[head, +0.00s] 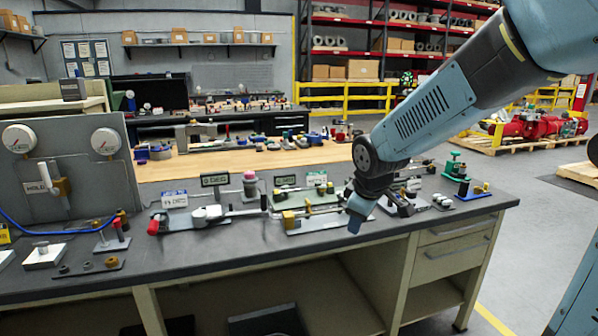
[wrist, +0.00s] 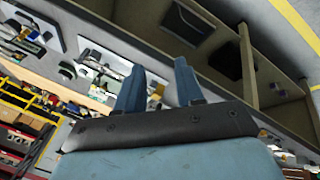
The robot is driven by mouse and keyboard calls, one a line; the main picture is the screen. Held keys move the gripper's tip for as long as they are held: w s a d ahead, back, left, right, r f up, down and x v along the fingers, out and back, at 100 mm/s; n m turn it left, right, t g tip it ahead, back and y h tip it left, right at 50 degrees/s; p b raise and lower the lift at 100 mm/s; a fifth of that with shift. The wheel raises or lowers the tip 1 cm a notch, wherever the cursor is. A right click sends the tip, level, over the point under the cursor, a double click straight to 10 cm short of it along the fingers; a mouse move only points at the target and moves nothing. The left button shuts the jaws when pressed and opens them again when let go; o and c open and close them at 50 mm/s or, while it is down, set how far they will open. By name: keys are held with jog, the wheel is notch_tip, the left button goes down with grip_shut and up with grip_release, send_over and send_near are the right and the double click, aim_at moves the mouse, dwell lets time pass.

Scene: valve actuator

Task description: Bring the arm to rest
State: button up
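My gripper (wrist: 159,64) shows in the wrist view as two blue fingers standing well apart. Nothing is visible between them, so it is open and empty. In the head view, my blue and dark grey arm reaches in from the upper right. Its end, with my gripper (head: 398,203), hangs over the right part of the workbench (head: 300,250), near its front edge. The fingers are small and partly hidden there. I cannot tell how far the gripper is above the bench top.
A red-handled valve assembly (head: 190,219) and a brass-fitted one (head: 305,218) stand left of my gripper. Small fixtures (head: 465,190) sit to its right. A gauge panel (head: 65,165) stands at the bench's left. Open floor (head: 545,200) lies right of the bench.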

jog(key=s+d+r+m, duration=0.4)
jog(key=s+m, duration=0.1)
jog(key=s, duration=0.5)
jog(key=s+d+r+m, duration=0.5)
jog(key=s+m, duration=0.1)
jog(key=s, duration=0.3)
jog(key=shift+s+d+r+t, duration=0.2)
jog(key=shift+s+t, duration=0.1)
jog(key=shift+s, duration=0.05)
